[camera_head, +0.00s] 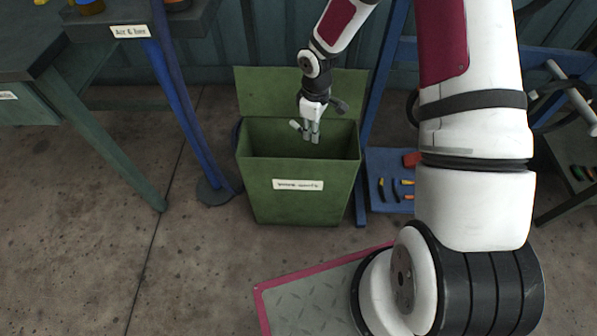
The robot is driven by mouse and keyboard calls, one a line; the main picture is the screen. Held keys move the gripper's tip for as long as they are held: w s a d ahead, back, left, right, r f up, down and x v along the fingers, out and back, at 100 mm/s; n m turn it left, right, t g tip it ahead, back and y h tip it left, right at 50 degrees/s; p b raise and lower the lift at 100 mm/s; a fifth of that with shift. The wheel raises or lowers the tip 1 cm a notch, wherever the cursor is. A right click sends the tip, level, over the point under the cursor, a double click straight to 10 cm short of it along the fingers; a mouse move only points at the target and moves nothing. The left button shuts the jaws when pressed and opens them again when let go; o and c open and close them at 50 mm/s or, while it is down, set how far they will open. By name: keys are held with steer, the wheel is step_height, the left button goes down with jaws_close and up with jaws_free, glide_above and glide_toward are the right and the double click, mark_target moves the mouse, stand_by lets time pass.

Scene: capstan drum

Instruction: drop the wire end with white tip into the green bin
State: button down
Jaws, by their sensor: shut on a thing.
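The green bin (300,203) stands on the floor in the middle of the view, with its lid (262,90) raised at the back and a white label on its front. My gripper (311,138) is over the bin's open mouth, pointing down, with its fingertips at about the height of the rim in the picture. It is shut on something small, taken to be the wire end. The wire end and its white tip are too small to make out against the fingers. The inside of the bin is dark, and its bottom is hidden.
A blue post (178,95) stands left of the bin, beside a dark workbench (95,35). A blue rack (385,205) with small tools is to the right. A red-edged metal plate (310,300) lies in front. Open concrete floor (80,260) is at the left.

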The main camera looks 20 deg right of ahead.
steer(key=c, duration=1.5)
jaws_free()
steer(key=shift+c, duration=0.2)
steer(key=shift+r, duration=0.1)
step_height(320, 180, up, 12)
